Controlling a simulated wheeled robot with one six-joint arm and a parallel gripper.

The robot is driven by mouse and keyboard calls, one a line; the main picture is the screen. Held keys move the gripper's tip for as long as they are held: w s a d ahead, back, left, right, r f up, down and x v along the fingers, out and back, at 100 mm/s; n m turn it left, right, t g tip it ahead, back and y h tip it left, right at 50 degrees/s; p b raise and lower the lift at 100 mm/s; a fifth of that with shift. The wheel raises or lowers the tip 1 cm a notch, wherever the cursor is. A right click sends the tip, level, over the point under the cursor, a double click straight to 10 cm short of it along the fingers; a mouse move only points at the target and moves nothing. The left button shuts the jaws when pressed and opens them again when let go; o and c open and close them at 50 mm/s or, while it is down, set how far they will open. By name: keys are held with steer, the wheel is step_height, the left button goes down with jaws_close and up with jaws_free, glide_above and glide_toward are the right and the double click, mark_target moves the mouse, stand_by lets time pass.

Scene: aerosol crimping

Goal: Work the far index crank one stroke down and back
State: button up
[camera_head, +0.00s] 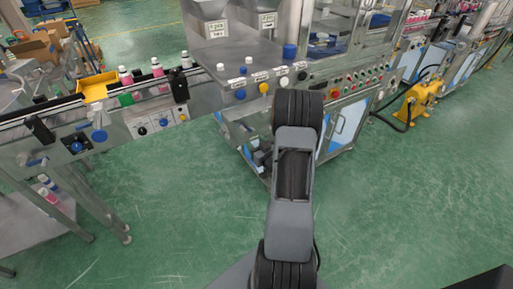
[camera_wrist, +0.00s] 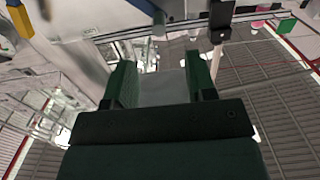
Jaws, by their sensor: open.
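My gripper (camera_wrist: 160,82) shows in the wrist view, with its two green fingers apart and nothing visible between them. In the head view my arm hides it. I cannot tell for sure which part is the far index crank. A blue ball knob (camera_head: 290,50) stands on the machine's deck. In the wrist view a blue handle (camera_wrist: 146,6) shows at the top edge, beyond the fingers and apart from them.
The conveyor (camera_head: 160,100) carries several bottles, with a yellow bin (camera_head: 98,85) behind it. The machine's button panel (camera_head: 350,84) is right of my arm. A yellow motor (camera_head: 417,98) stands at the right. The green floor in front is clear.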

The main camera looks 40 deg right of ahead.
mark_target(246, 132)
steer(key=shift+w+d+f+p, duration=0.1)
steer(key=shift+w+d, duration=0.1)
steer(key=shift+w, duration=1.25)
steer(key=shift+w+d+p, duration=0.15)
steer(key=shift+w+d, duration=0.1)
steer(key=shift+w, duration=1.15)
steer(key=shift+w+d+f+p, duration=0.1)
steer(key=shift+w+d, duration=0.1)
steer(key=shift+w, duration=1.25)
